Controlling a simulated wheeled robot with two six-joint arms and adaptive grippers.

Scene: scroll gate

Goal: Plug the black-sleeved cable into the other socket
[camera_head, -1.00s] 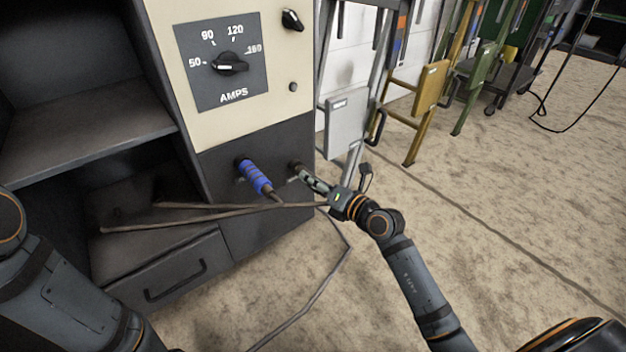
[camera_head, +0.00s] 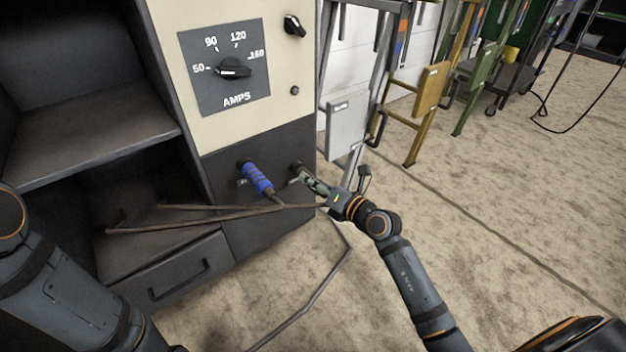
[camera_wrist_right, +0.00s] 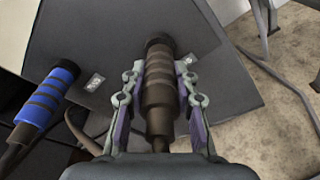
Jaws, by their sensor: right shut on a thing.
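The black-sleeved plug (camera_wrist_right: 160,92), dark with brownish bands, lies between the fingers of my right gripper (camera_wrist_right: 160,88) in the right wrist view. The gripper is shut on it. The plug's far end meets or nearly meets the dark lower panel (camera_head: 262,215) of the welding machine; whether it is seated in a socket is hidden. In the head view my right gripper (camera_head: 312,182) is at the panel's right part, its arm coming from the lower right. A blue-sleeved plug (camera_head: 257,179) sits at the panel to its left, also in the wrist view (camera_wrist_right: 45,95). My left gripper is out of view.
An amps dial (camera_head: 232,70) is above the panel. A grey stand (camera_head: 346,128) and a yellow one (camera_head: 430,90) stand at right.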

